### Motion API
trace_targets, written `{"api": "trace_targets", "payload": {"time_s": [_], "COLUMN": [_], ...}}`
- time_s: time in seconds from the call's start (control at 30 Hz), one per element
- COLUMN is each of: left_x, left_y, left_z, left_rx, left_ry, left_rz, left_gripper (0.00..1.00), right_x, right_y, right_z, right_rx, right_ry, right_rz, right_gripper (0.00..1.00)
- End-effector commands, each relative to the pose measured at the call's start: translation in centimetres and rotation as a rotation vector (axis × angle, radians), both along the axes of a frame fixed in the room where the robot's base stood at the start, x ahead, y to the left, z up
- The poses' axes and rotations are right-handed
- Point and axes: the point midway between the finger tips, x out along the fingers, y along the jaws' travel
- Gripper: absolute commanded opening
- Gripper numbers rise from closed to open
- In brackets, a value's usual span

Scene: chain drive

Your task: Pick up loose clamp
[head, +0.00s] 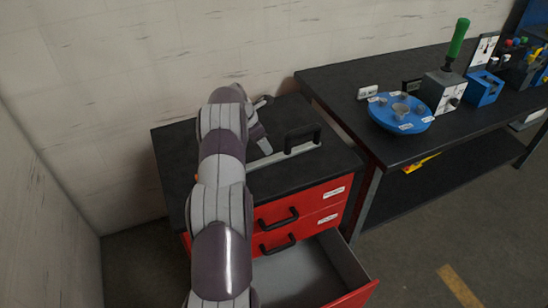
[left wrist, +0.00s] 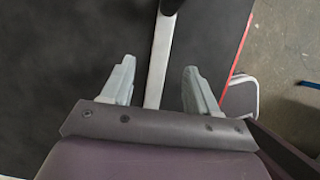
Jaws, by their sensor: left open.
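The loose clamp (head: 284,155) lies on the black top of the red drawer cabinet. It has a pale metal bar and a black handle at its right end. My left gripper (head: 260,122) is over the cabinet top at the clamp's left end, partly hidden behind my arm. In the left wrist view, the clamp's bar (left wrist: 160,58) runs between the two open fingers of the left gripper (left wrist: 159,72), with a visible gap on each side. The bar's lower end is hidden behind the gripper body. My right gripper is not in view.
The red cabinet (head: 328,191) has its lowest drawer (head: 318,272) pulled open and empty where visible. The wall is close behind the cabinet.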

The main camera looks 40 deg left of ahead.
Motion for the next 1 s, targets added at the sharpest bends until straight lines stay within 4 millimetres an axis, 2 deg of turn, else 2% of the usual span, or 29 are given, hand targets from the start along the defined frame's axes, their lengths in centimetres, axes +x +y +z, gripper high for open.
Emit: {"api": "trace_targets", "payload": {"time_s": [0.03, 0.17, 0.37, 0.5, 0.97, 1.0], "left_x": [0.4, 1.0, 2.5, 3.1, 3.2, 3.2], "left_y": [-0.2, -0.4, -1.4, -1.6, -1.6, -1.6], "left_z": [-0.9, -2.2, -4.9, -6.7, -7.1, -7.0], "left_rx": [0.001, 0.003, 0.002, 0.003, 0.005, 0.005], "left_ry": [0.000, -0.001, 0.000, -0.002, -0.002, -0.002], "left_rz": [-0.002, -0.002, -0.004, -0.004, -0.004, -0.004], "left_gripper": [0.60, 0.60, 0.60, 0.60, 0.60, 0.53], "right_x": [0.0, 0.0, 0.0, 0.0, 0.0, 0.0], "right_y": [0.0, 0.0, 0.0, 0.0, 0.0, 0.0], "right_z": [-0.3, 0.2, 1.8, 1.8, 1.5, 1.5], "right_rx": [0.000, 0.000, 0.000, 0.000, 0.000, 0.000], "right_ry": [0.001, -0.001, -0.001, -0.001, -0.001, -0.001], "right_rz": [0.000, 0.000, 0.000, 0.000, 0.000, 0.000], "right_gripper": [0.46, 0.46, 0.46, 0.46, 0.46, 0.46]}}
